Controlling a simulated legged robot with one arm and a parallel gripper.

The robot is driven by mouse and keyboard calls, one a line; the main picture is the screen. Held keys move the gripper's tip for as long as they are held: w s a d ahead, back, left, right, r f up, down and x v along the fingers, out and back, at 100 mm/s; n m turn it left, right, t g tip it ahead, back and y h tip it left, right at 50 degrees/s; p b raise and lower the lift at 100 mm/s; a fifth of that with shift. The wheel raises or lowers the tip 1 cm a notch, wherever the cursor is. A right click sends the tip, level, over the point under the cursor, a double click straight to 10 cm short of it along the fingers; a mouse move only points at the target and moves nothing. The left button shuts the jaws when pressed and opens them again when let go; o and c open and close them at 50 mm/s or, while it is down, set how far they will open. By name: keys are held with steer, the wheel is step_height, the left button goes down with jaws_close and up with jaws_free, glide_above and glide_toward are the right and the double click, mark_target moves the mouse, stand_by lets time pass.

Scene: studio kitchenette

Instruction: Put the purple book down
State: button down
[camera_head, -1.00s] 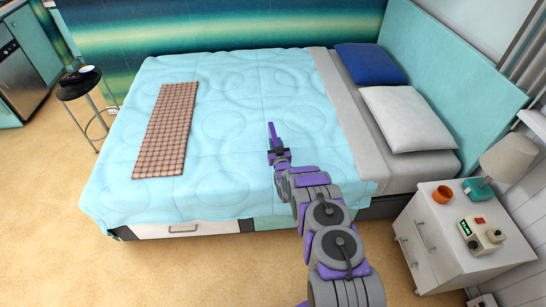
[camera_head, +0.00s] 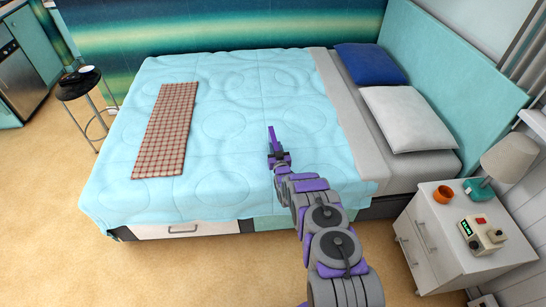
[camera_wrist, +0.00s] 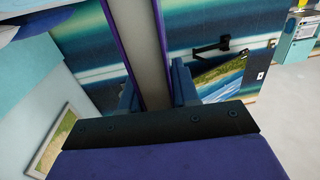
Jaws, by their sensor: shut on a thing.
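The purple book (camera_wrist: 147,45) is held edge-on between the two fingers of my gripper (camera_wrist: 156,92) in the wrist view. Its purple covers and the pale page block between them show, and its top runs out of the picture. In the head view the purple book (camera_head: 272,138) is a thin, nearly upright purple strip at the tip of my gripper (camera_head: 277,157). My gripper is shut on it. Both appear in front of the light blue bed (camera_head: 235,105); their height above the cover is hard to tell.
A red checked cloth (camera_head: 166,130) lies on the bed's left part. Blue (camera_head: 370,62) and white (camera_head: 407,118) pillows lie at the right. A white nightstand (camera_head: 436,245) carries a lamp, an orange cup and a small device. A dark stool (camera_head: 80,85) stands at left. Much of the cover is bare.

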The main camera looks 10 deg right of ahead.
steer(key=shift+f, duration=0.4)
steer(key=shift+f, duration=0.35)
steer(key=c, duration=0.8)
jaws_free()
steer(key=shift+o, duration=0.2)
steer(key=shift+s, duration=0.1)
steer(key=s+p, duration=0.4)
steer(key=s, duration=1.3)
steer(key=shift+d+p, duration=0.25)
steer(key=shift+p, duration=0.05)
